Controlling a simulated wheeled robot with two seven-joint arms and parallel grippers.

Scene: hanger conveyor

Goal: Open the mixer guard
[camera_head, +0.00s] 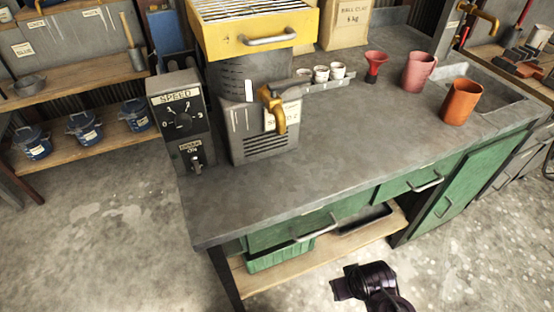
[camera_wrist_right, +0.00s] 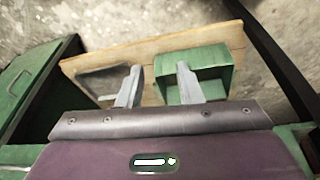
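The mixer (camera_head: 263,135) stands on the workbench, a grey machine with a brass tap (camera_head: 272,104) on its front. A yellow guard (camera_head: 222,42) with a barred top and a grey front handle (camera_head: 270,40) lies flat over it, its far edge cut off by the frame. My right gripper (camera_head: 345,287) is low in front of the bench, well below and right of the guard, touching nothing visible. In the right wrist view its two fingers (camera_wrist_right: 159,67) are apart with nothing between them. My left gripper is in neither view.
A speed control box (camera_head: 180,115) stands left of the mixer. Small cups (camera_head: 321,74), a red funnel (camera_head: 376,64), a pink mug (camera_head: 418,70) and an orange cup (camera_head: 461,101) are to its right. The front benchtop (camera_head: 330,150) is clear. A green crate (camera_head: 281,256) sits on the lower shelf.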

